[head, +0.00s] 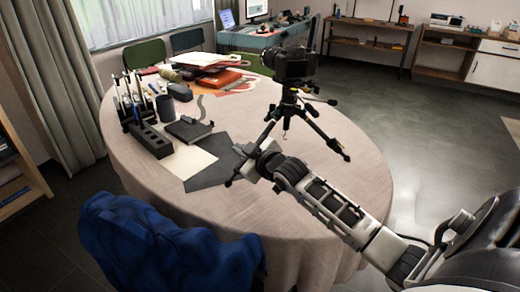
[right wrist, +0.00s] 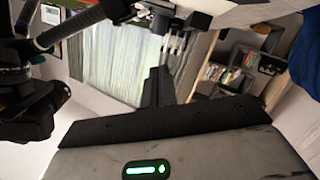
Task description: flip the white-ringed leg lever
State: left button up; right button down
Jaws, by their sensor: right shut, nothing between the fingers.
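A black tripod (head: 297,108) stands on the round table with a dark camera (head: 290,64) on top. Its legs are spread, and one leg (head: 332,142) reaches toward the table's right side. I cannot make out the white-ringed lever in either view. My right gripper (head: 242,166) is shut and empty, over the table to the front left of the tripod and apart from the camera. In the right wrist view its dark fingers (right wrist: 157,87) are together. Dark tripod parts (right wrist: 68,25) show at that view's upper left. My left gripper is not in view.
The round table (head: 330,195) has free cloth at its front and right. A black organiser (head: 150,140), a dark notebook (head: 189,130) and flat sheets (head: 212,173) lie at the left. Books and papers (head: 218,78) lie at the back. A blue-draped chair (head: 165,245) stands in front.

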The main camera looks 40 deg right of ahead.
jog(key=v, duration=0.8)
jog(key=shift+s+f, duration=0.2)
jog(key=shift+f, duration=0.05)
